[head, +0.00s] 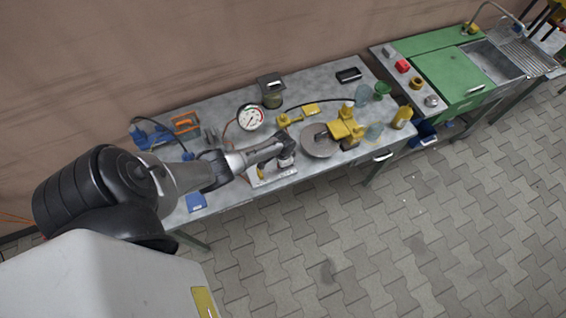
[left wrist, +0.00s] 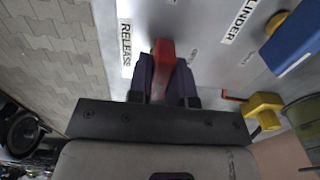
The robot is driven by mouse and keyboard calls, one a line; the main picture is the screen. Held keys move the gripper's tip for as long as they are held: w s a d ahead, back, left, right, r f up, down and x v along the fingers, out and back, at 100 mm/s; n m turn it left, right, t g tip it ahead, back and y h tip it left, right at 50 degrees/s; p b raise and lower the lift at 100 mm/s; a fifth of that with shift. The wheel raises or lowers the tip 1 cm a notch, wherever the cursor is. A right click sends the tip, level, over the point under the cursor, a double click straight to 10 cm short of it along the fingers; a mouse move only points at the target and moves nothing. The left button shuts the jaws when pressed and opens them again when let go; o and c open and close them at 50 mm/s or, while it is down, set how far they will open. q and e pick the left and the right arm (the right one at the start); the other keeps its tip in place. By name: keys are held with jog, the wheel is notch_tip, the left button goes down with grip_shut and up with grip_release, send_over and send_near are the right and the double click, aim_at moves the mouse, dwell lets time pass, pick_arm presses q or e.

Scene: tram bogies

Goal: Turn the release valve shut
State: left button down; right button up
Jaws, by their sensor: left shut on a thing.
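The release valve's red handle (left wrist: 163,55) shows in the left wrist view, standing between my left gripper's fingers (left wrist: 162,75), which are shut on it. A white label reading RELEASE (left wrist: 125,50) lies just left of the handle on a pale panel (left wrist: 195,25). In the head view my left gripper (head: 286,158) is over the front part of the workbench, above a small white panel (head: 275,178). The red handle is hidden there behind the gripper. My right gripper is in neither view.
On the workbench (head: 225,190) stand a round gauge (head: 250,117), a grey disc (head: 318,145) beside a yellow device (head: 340,129), and a yellow bottle (head: 402,117). A blue piece (head: 196,202) lies near the front edge. A green sink unit (head: 455,72) stands right; the paved floor is open.

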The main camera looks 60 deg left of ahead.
pick_arm(q)
jog(key=c, duration=1)
grip_release()
jog(key=shift+c, duration=0.2)
jog(key=shift+r+p, duration=0.3)
jog(key=shift+r, duration=0.2)
notch_tip(320, 180, up, 13)
jog(key=p, duration=0.2)
jog(key=shift+p, duration=0.3)
jog(key=shift+f, duration=0.1)
